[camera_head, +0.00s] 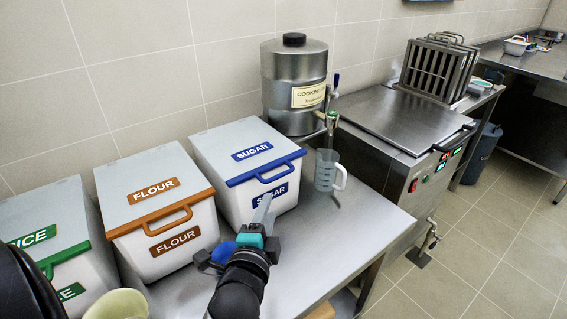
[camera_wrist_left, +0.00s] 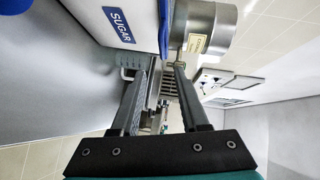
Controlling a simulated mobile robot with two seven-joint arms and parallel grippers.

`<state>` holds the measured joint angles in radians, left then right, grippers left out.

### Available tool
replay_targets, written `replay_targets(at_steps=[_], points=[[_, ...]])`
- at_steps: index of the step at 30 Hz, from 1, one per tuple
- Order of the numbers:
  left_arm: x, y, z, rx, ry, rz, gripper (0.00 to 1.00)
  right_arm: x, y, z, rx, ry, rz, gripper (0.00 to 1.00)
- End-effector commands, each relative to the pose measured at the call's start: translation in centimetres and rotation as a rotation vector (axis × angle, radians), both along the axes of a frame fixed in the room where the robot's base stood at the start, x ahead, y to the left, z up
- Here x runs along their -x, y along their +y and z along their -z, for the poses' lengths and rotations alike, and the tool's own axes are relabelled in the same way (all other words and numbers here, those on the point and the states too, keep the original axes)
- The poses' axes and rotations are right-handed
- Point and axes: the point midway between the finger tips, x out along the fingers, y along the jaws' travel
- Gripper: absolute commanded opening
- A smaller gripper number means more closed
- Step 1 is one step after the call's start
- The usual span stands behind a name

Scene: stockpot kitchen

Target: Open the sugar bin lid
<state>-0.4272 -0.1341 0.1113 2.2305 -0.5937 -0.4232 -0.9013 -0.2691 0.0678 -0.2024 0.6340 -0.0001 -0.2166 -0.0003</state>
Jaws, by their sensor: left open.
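The sugar bin (camera_head: 222,180) is a white box with a grey lid (camera_head: 225,142), a blue front rim and a blue handle (camera_head: 272,173). Its lid lies shut. In the left wrist view the bin (camera_wrist_left: 85,12) fills the upper left, turned on its side, with its blue SUGAR label showing. My left gripper (camera_head: 264,212) is in front of the bin's lower front, below the handle, and covers part of the lower label. Its two fingers (camera_wrist_left: 163,78) stand apart with nothing between them. My right gripper is not in view.
The flour bin (camera_head: 130,235) with an orange rim stands left of the sugar bin, and a green-rimmed bin (camera_head: 50,215) beyond it. A measuring jug (camera_head: 327,172) and a steel cooking-oil drum (camera_head: 293,75) stand to the right. Bare steel counter (camera_head: 345,225) lies front right.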

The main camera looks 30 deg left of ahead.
Motion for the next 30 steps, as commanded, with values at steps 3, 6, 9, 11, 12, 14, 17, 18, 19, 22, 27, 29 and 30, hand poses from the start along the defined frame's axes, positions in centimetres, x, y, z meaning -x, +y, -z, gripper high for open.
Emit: replay_targets(at_steps=[3,6,9,11,12,14,17,18,19,22,27,29,30], points=[[-0.6,0.3,-0.2,-0.016,-0.004,-0.001,0.45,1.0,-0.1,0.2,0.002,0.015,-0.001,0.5],[-1.7,0.8,0.0,-0.013,-0.005,0.0,0.45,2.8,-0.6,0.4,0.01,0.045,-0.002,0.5],[-3.2,1.3,0.3,-0.014,-0.005,0.0,0.45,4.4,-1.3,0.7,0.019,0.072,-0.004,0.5],[-4.1,1.7,0.5,-0.012,-0.005,0.001,0.45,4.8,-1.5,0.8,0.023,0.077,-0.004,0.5],[-4.7,1.9,0.6,-0.012,-0.005,0.0,0.45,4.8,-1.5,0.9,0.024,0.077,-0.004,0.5],[-5.6,2.3,0.8,-0.011,-0.004,0.0,0.45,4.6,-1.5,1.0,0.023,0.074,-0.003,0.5],[-7.1,3.0,1.0,-0.01,-0.004,-0.001,0.45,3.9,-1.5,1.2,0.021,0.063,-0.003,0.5],[-7.7,3.2,1.2,-0.01,-0.003,-0.001,0.45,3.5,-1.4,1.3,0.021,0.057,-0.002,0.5],[-8.2,3.4,1.2,-0.011,-0.004,-0.001,0.45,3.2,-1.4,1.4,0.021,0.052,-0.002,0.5],[-9.7,4.0,1.5,-0.009,-0.004,-0.001,0.45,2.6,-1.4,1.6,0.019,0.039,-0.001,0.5],[-12.0,4.9,1.9,-0.008,-0.002,-0.001,0.45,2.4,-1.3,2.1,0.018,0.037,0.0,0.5],[-12.6,5.1,2.0,-0.008,-0.002,-0.001,0.45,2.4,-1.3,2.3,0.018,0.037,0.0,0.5],[-12.9,5.2,2.1,-0.008,-0.002,-0.001,0.45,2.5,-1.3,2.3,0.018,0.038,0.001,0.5]])
